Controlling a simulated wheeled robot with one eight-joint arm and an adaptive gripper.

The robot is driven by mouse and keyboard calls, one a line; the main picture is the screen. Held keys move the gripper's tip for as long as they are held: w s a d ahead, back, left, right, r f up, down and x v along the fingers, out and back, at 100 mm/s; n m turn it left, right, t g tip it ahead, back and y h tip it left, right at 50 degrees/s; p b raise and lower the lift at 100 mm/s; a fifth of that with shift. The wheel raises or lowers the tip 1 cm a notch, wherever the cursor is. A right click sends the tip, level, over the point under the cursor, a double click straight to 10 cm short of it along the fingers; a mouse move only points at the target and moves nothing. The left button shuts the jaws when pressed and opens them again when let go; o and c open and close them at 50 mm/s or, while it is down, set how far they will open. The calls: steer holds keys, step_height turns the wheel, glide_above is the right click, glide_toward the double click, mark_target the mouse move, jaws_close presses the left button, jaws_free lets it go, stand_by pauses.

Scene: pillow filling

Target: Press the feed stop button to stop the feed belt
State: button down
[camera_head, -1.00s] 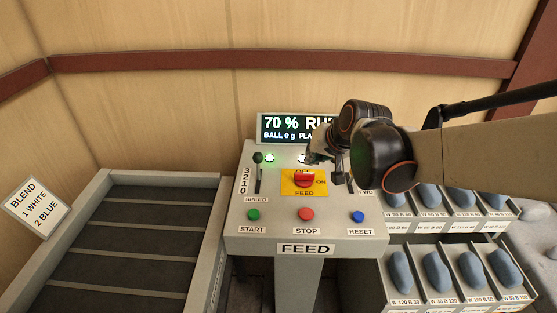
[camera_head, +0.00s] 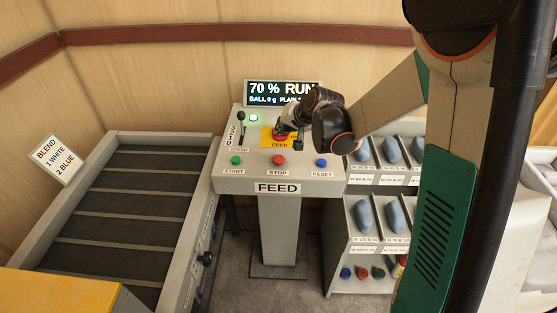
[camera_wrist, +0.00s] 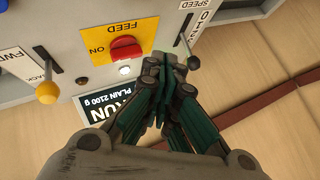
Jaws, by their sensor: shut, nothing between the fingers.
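The grey FEED console (camera_head: 277,187) stands in the middle of the head view. Its red STOP button (camera_head: 278,160) is on the front row, between the green START button (camera_head: 236,160) and the blue RESET button (camera_head: 321,162). My gripper (camera_head: 284,130) is shut and empty over the rear of the panel, behind the STOP button. In the wrist view my gripper (camera_wrist: 165,62) points at the panel beside the red FEED switch (camera_wrist: 126,48) on its yellow plate. The STOP button is not visible there. The feed belt (camera_head: 130,205) lies to the left.
The display (camera_head: 283,93) reads 70 % RUN. The speed lever (camera_wrist: 185,57) and a yellow-knobbed lever (camera_wrist: 48,92) flank the gripper in the wrist view. Racks with blue packs (camera_head: 363,215) stand right of the console. A yellow surface (camera_head: 60,295) is at the lower left.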

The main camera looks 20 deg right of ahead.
mark_target(281, 158)
step_height(281, 158, down, 9)
steer(key=b, duration=0.6)
steer(key=shift+r, duration=0.1)
stand_by(1.5)
steer(key=shift+f+b, duration=0.4)
steer(key=shift+b, duration=0.2)
steer(key=shift+f+b, duration=0.45)
steer(key=shift+f, duration=0.05)
stand_by(0.5)
steer(key=shift+r, duration=0.1)
steer(key=shift+r+p, duration=0.6)
steer(key=shift+r, duration=0.3)
steer(key=shift+r+p, duration=1.55)
steer(key=shift+r, duration=0.9)
